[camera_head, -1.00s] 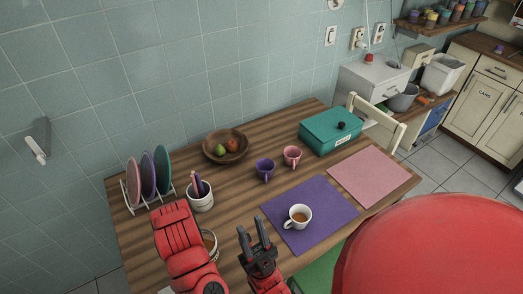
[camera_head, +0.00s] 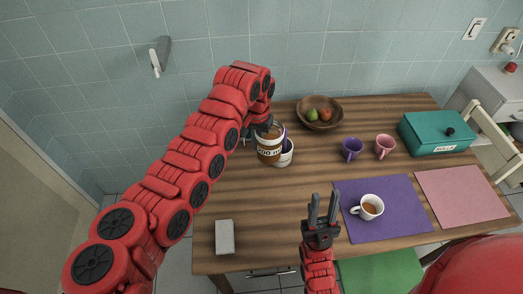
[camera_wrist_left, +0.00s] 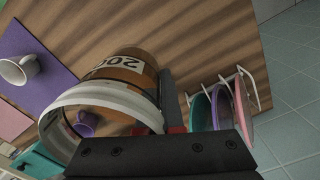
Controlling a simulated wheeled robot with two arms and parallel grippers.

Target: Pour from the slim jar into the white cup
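The slim jar (camera_head: 268,150) is clear with a white rim, brown contents and a printed label. My left gripper (camera_head: 264,129) is shut on it near its rim, and the jar appears raised above the table. In the left wrist view the jar (camera_wrist_left: 128,68) lies across the picture in front of the gripper. The white cup (camera_head: 364,213) stands upright on the purple mat (camera_head: 400,222), with brown liquid inside. It also shows in the left wrist view (camera_wrist_left: 24,70). My right gripper (camera_head: 323,212) is open and empty, left of the cup.
A purple cup (camera_head: 351,148), pink cup (camera_head: 384,145), fruit bowl (camera_head: 338,122) and teal box (camera_head: 425,138) stand farther back. A grey block (camera_head: 224,237) lies at front left. The wooden table between block and mat is clear.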

